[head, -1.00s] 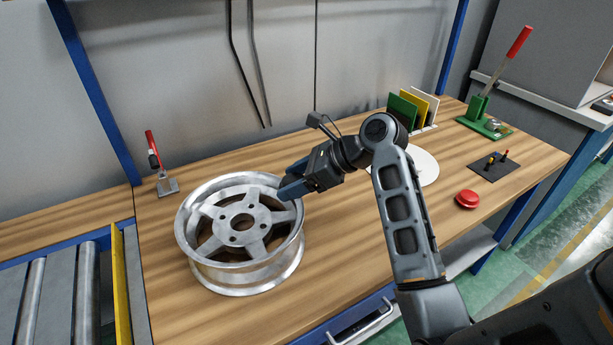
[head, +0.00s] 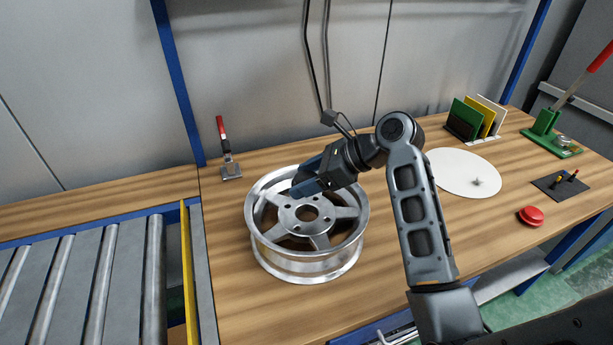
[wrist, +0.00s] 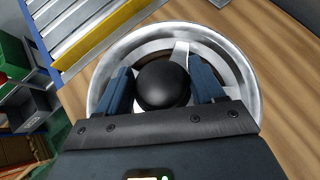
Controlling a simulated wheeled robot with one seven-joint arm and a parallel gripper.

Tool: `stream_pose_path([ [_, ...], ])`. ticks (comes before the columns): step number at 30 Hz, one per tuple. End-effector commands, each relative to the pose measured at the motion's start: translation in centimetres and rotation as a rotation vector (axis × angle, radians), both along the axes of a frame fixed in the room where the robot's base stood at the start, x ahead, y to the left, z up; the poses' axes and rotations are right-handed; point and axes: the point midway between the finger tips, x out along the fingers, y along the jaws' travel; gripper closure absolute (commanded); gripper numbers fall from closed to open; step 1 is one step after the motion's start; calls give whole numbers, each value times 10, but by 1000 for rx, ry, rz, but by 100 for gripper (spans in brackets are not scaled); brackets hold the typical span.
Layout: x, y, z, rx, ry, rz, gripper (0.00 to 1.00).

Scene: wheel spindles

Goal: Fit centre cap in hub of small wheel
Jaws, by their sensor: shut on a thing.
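The small wheel (head: 276,253) is a silver spoked rim lying flat on the wooden bench, its hub hole (head: 307,213) open and empty in the head view. My gripper (head: 305,186) is above the back part of the wheel, just behind the hub as the head view shows it. In the wrist view my gripper (wrist: 163,85) is shut on the black, round centre cap (wrist: 163,86), with one blue finger on each side. The cap and fingers hide the hub there, while the wheel's rim (wrist: 97,92) shows around them. In the head view the cap is hidden by the gripper.
A roller conveyor (head: 95,275) with a yellow rail (head: 188,270) lies left of the bench. A red-handled clamp (head: 230,168) stands behind the wheel. A white disc (head: 455,170), a red button (head: 530,215) and a green lever press (head: 552,140) are to the right.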

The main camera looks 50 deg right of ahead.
Motion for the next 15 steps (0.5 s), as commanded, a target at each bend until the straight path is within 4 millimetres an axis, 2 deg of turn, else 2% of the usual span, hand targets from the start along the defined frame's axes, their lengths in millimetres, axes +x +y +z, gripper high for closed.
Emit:
stream_pose_path([
  [15,0,0,-23,1,1,0,66],
])
